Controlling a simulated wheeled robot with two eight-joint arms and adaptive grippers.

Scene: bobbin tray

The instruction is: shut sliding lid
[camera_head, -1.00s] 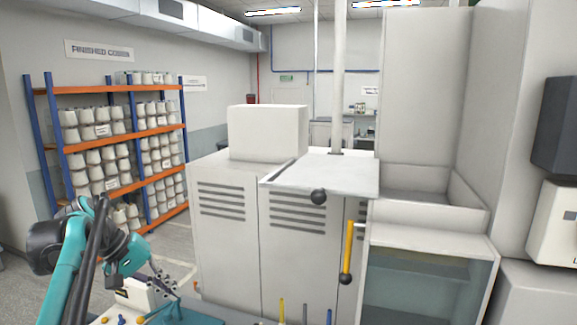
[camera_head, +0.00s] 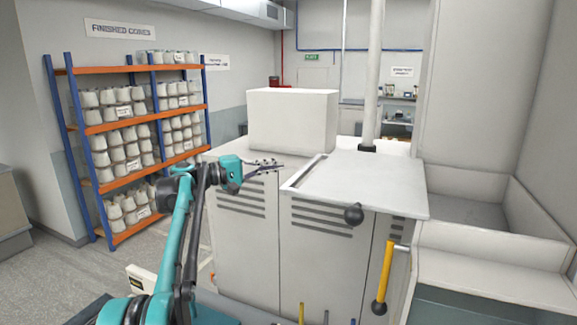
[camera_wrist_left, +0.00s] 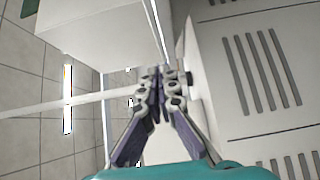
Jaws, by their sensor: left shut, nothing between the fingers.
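The lid is a flat light-grey plate (camera_head: 372,184) on top of the white cabinet, with a black ball knob (camera_head: 353,214) at its front edge. A narrow recessed strip (camera_head: 307,172) shows along its left side. My left gripper (camera_head: 282,168) is shut and empty, just left of the plate and apart from the knob. In the left wrist view its fingers (camera_wrist_left: 160,80) are together, close to a white edge; whether they touch it is unclear. My right gripper is out of view.
A white box (camera_head: 292,120) stands behind my left gripper, and a pale post (camera_head: 375,75) rises behind the plate. A yellow lever (camera_head: 385,270) stands in front at right. Vented cabinet fronts (camera_head: 330,235) lie below. Shelves of cones (camera_head: 130,140) stand far left.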

